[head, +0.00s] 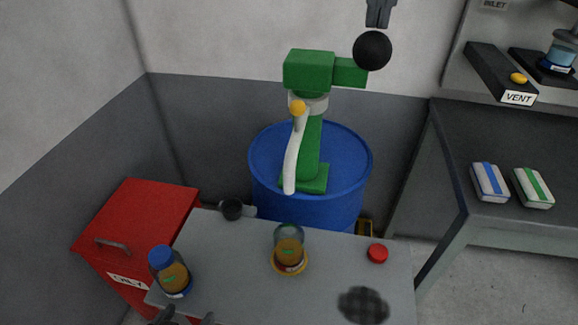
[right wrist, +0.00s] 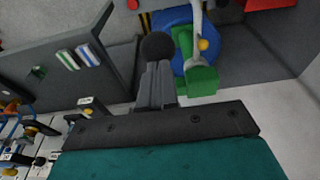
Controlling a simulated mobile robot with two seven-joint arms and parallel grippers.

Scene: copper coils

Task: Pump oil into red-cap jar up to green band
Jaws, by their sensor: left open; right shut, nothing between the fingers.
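An open glass jar (head: 289,262) with amber oil and a small green mark stands on a yellow ring on the grey table. The exact oil level against the mark is hard to tell. A loose red cap (head: 377,253) lies to its right. A green pump (head: 309,70) with a pale spout (head: 291,165) stands on a blue drum (head: 265,160); a black ball (head: 372,50) is at its side arm's end. My right gripper (head: 379,12) is shut and empty just above the ball; its fingers (right wrist: 155,85) point at it in the right wrist view. My left gripper (head: 181,317) is open, partly cut off at the bottom edge.
A blue-capped jar (head: 171,276) stands at the table's left, near my left gripper. A red box (head: 130,225) is left of the table. A dark round patch (head: 363,305) lies front right. The right bench holds two striped packs (head: 489,182) and a VENT panel (head: 517,98).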

